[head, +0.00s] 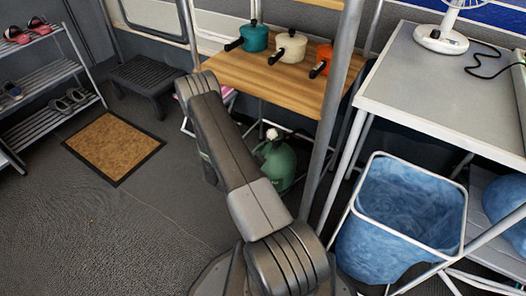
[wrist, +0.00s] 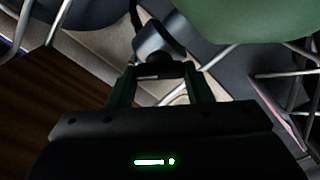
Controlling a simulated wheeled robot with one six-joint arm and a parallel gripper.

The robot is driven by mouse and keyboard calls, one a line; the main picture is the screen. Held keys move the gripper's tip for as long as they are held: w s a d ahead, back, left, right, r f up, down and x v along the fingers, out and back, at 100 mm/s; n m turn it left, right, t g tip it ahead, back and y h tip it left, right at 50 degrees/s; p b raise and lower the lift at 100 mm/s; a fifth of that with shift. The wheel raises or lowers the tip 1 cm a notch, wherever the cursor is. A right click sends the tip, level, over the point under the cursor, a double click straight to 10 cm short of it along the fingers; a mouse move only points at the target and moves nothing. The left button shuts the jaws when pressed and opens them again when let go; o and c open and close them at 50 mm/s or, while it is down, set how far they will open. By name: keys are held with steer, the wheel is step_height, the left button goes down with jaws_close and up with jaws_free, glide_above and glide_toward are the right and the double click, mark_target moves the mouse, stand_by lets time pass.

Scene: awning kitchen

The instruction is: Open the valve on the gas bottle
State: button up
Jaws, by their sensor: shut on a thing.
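The green gas bottle (head: 280,168) stands on the floor under the wooden table, partly hidden behind my arm. A pale fitting (head: 272,135) shows at its top. In the wrist view the bottle's green body (wrist: 235,16) fills the upper right. My gripper (wrist: 160,73) is shut on a dark grey valve part (wrist: 158,40) at the end of its fingers. The exact contact is dark and hard to make out. In the head view my gripper is hidden behind my arm.
A wooden table (head: 262,82) with several pots stands over the bottle, and its metal legs are close by. A blue laundry basket (head: 385,235) stands at the right under a grey table (head: 440,85).

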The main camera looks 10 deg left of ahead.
steer(key=shift+f+n+b, duration=0.2)
steer(key=shift+n+b, duration=0.15)
steer(key=shift+n, duration=3.75)
steer(key=shift+a, duration=0.1)
steer(key=o, duration=1)
steer(key=shift+s, duration=0.1)
steer(key=p+v, duration=0.3)
steer(key=v, duration=1)
steer(key=shift+s+a, duration=0.15)
steer(key=shift+s, duration=0.15)
steer(key=shift+w, duration=0.1)
